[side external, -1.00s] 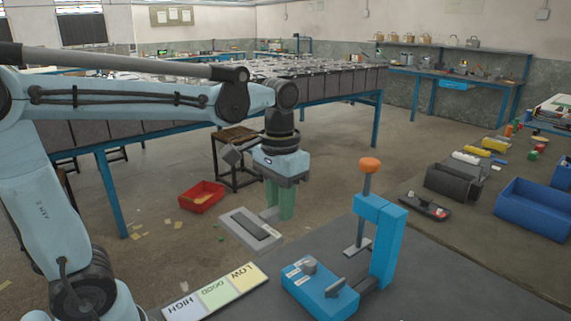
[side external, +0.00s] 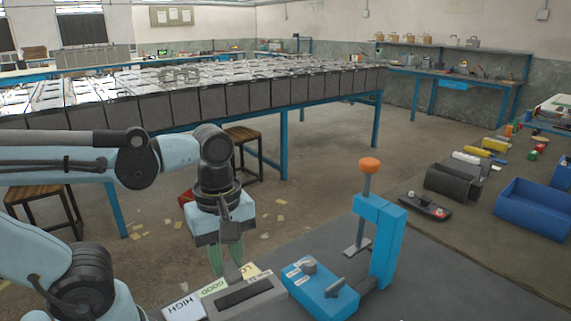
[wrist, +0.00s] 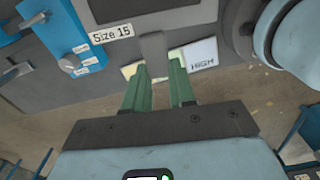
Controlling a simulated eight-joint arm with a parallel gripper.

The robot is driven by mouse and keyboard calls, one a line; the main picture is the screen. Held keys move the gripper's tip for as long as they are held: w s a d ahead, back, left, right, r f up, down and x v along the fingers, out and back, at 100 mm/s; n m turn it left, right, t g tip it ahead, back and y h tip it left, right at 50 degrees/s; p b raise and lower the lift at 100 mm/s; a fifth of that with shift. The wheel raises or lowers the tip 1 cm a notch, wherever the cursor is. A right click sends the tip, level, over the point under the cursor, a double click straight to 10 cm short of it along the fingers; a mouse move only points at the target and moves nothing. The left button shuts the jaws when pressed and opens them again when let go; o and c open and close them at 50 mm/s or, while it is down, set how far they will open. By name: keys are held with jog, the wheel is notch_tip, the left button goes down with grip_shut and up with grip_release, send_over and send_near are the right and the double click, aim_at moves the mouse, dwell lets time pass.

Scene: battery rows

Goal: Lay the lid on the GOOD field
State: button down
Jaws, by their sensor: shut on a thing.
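The lid (side external: 262,296) is a grey plate with a long dark strip. My gripper (side external: 229,266) has green fingers, shut on the lid's grey tab, which shows in the wrist view (wrist: 153,46). The label card has a white HIGH field (side external: 184,308), a green GOOD field (side external: 213,288) and a pale yellow LOW field (side external: 251,269). The lid is at the card's near right side and hides part of it. In the wrist view the HIGH field (wrist: 201,56) is clear, while fingers and tab cover much of the rest. I cannot tell whether the lid touches the card.
A blue tester (side external: 321,290) stands close to the right of the lid. Behind it rises a blue press stand (side external: 388,240) with an orange knob (side external: 370,164). A black tray (side external: 425,207) and blue bin (side external: 535,208) lie farther right.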

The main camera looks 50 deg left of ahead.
jog(key=shift+s+f+n, duration=0.4)
jog(key=shift+s+n, duration=0.1)
jog(key=shift+n, duration=0.2)
jog(key=a+f, duration=0.2)
jog(key=a, duration=0.2)
jog(key=a+f, duration=0.2)
jog(key=a, duration=0.1)
jog(key=a+f, duration=0.3)
jog(key=a, duration=0.1)
jog(key=shift+w+a+f, duration=0.1)
jog(key=shift+w+a, duration=0.2)
jog(key=shift+w, duration=0.1)
jog(key=shift+f, duration=2)
jog(key=shift+f, duration=0.1)
jog(key=c, duration=0.9)
grip_release()
jog(key=shift+c, duration=0.2)
